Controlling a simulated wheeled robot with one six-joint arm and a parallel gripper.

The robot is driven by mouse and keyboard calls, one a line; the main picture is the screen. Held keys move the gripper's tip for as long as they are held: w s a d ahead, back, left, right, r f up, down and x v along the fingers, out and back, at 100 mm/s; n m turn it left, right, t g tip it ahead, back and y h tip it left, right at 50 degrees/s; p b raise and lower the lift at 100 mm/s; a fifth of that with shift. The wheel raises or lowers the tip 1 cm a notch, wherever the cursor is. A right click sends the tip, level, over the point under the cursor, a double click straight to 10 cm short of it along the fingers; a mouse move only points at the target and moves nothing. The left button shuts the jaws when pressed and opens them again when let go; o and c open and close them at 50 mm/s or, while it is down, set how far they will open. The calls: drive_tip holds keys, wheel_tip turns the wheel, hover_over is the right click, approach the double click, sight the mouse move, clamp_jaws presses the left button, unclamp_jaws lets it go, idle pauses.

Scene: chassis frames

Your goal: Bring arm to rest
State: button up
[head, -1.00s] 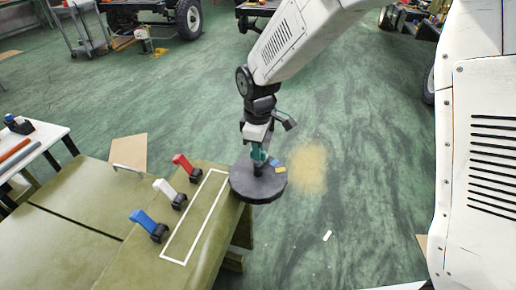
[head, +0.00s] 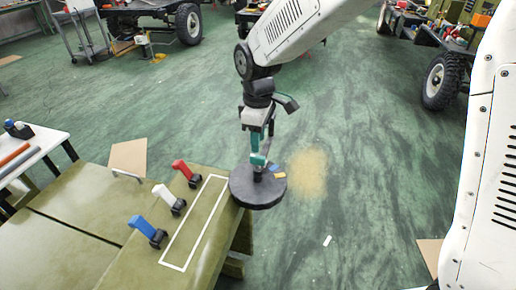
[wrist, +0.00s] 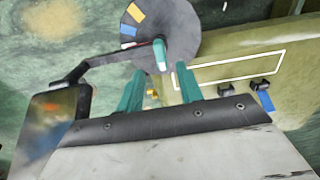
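My gripper (head: 257,143) hangs from my white arm above a round dark disc (head: 243,193) at the right edge of the green bench. In the wrist view its two teal fingers (wrist: 160,85) stand apart with a clear gap and nothing between them. An upright handle (wrist: 161,56) with a pale teal tip rises from the disc beyond the fingertips.
Red (head: 182,168), white (head: 164,193) and blue (head: 143,221) levers stand on the green bench (head: 75,205) beside a white outlined rectangle (head: 168,264). A white table (head: 40,138) is at the left. Wheeled vehicles stand behind. The green floor right of the disc is mostly clear.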

drive_tip(key=shift+r, duration=0.95)
drive_tip(key=shift+s+d+f+m, duration=0.2)
drive_tip(key=shift+s+m, duration=0.15)
drive_tip(key=shift+m, duration=0.15)
drive_tip(key=s+d+r+m, duration=0.3)
drive_tip(key=s+d+m, duration=0.1)
drive_tip(key=s+d, duration=0.3)
drive_tip(key=s+d+r+m+t, duration=0.1)
drive_tip(key=s+d+r+m, duration=0.3)
drive_tip(key=s+d, duration=0.4)
drive_tip(key=s+d+r+m, duration=0.3)
drive_tip(key=s+d+m, duration=0.2)
drive_tip(key=s, duration=0.6)
drive_tip(key=d, duration=0.2)
drive_tip(key=shift+s+d+r, duration=0.3)
